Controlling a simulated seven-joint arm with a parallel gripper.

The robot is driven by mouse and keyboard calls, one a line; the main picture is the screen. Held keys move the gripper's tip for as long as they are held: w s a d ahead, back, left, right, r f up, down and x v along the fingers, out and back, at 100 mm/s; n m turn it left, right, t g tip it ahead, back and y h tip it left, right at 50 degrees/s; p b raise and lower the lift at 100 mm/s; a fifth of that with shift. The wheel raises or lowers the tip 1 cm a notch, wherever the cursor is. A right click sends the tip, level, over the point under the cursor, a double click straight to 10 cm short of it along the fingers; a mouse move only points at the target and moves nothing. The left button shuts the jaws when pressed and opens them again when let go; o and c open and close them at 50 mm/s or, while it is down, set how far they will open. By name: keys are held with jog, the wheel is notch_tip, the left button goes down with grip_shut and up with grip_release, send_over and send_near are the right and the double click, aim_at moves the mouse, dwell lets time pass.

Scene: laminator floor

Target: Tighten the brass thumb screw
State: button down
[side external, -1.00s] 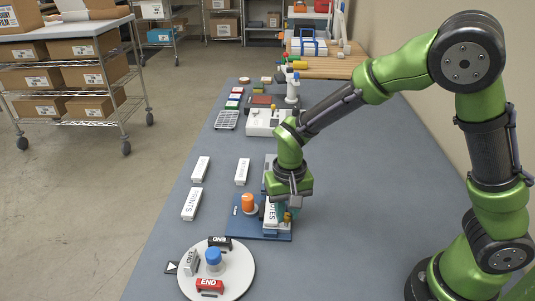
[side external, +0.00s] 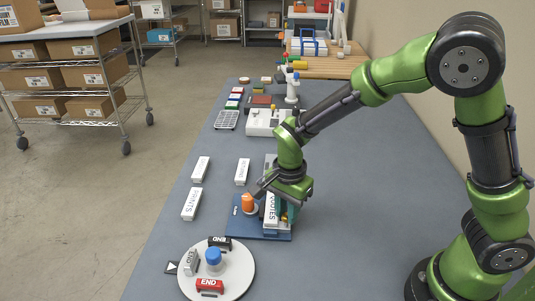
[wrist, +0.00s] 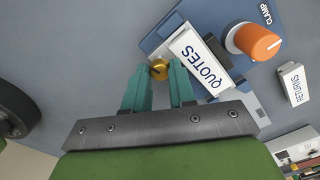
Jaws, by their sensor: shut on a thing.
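The brass thumb screw (wrist: 159,69) shows in the wrist view as a round gold head with a dark mark, beside the blue clamp base (wrist: 166,35). My gripper (wrist: 160,72) has its two teal fingers on either side of the screw and is shut on it. A white block lettered QUOTES (wrist: 203,62) sits on the base to the right of the screw; in the side view the block (side external: 271,213) is left of my fingers. An orange knob (wrist: 257,41) stands on the clamp, also seen in the side view (side external: 247,202). My gripper mostly hides the screw there.
A round turntable (side external: 240,277) with END blocks and a blue knob stands nearest the camera. White blocks, one marked PRINTS (side external: 191,204) and one RETURNS (wrist: 293,84), lie near the clamp. A white machine (side external: 264,123) stands farther back. The table (side external: 345,240) is clear at right.

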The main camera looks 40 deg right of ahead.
jog(key=shift+m, duration=1.1)
jog(key=c, duration=0.9)
grip_release()
notch_tip(320, 180, up, 17)
jog(key=shift+f, duration=0.1)
